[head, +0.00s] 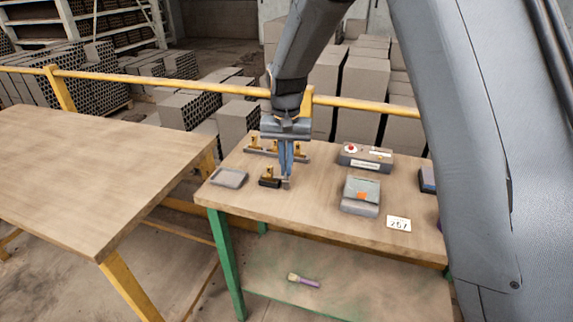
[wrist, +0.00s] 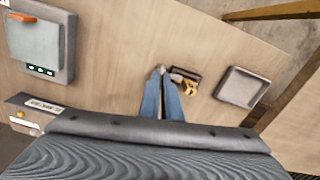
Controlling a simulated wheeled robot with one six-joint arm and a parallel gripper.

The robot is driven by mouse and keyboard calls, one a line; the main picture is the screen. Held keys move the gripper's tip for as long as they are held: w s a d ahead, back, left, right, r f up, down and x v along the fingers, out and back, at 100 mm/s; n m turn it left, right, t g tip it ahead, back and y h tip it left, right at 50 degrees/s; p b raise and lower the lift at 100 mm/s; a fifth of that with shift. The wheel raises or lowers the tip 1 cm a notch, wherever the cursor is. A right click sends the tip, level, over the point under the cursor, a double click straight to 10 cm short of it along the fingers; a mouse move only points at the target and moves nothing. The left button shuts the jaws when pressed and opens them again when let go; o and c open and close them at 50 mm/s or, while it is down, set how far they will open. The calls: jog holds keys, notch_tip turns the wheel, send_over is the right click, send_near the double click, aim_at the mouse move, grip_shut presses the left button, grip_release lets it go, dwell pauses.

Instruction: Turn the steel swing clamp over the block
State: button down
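A small dark block (head: 269,183) with a brass-coloured fitting on top sits on the green-legged workbench, and it also shows in the wrist view (wrist: 185,76). Just beside it is a small grey steel piece, which looks like the end of the swing clamp (head: 286,185); it also shows in the wrist view (wrist: 160,69). My gripper (head: 286,175) points down there, its two blue fingers drawn together at the tips around this piece. The fingers (wrist: 161,76) hide most of it, and the clamp's pivot is not clear.
A shallow grey tray (head: 229,177) lies left of the block. A rail with brass fittings (head: 262,151) stands behind. A grey box with an orange mark (head: 360,196), a button box (head: 365,158) and a number card (head: 398,223) are to the right. The bench front is clear.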

jog(key=shift+m, duration=1.1)
jog(key=c, duration=2)
grip_release()
jog(key=shift+r+b, duration=1)
jog(key=shift+r, duration=2.9)
